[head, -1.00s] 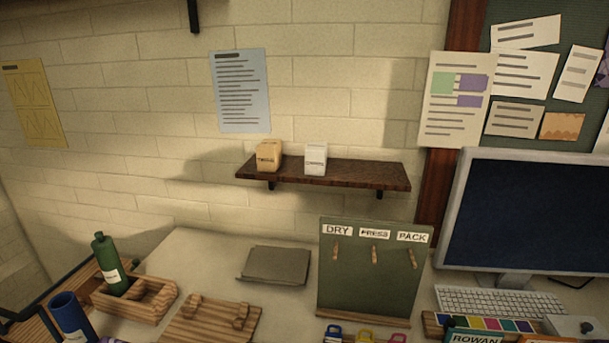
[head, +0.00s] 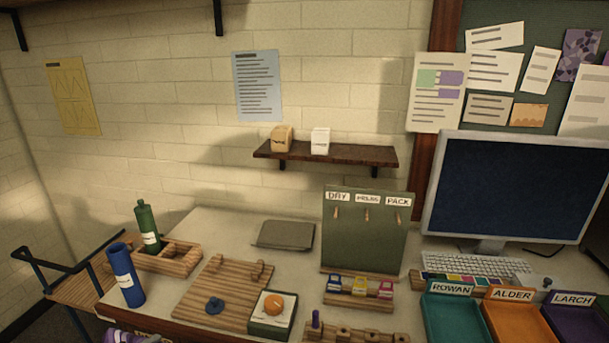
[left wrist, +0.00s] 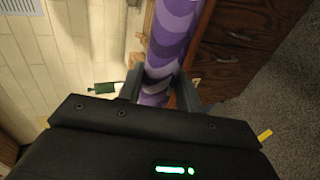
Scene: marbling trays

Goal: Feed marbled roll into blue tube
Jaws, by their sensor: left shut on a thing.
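The marbled roll (left wrist: 172,35) has purple and lilac waves. In the left wrist view it stands between the fingers of my left gripper (left wrist: 158,90), which is shut on it; its upper end runs out of the picture. In the head view only a bit of the purple roll (head: 122,336) shows at the bottom left edge, below the blue tube. The blue tube (head: 126,276) stands nearly upright at the table's left end, with its dark open mouth up. The roll appears apart from the tube. My right gripper is not in view.
A green bottle (head: 148,228) stands in a wooden rack (head: 180,262) behind the tube. A wooden board (head: 205,298) and a box with an orange ball (head: 273,308) lie to the right. Coloured trays (head: 455,315) sit at the far right. Wooden drawers (left wrist: 235,55) show beside the roll.

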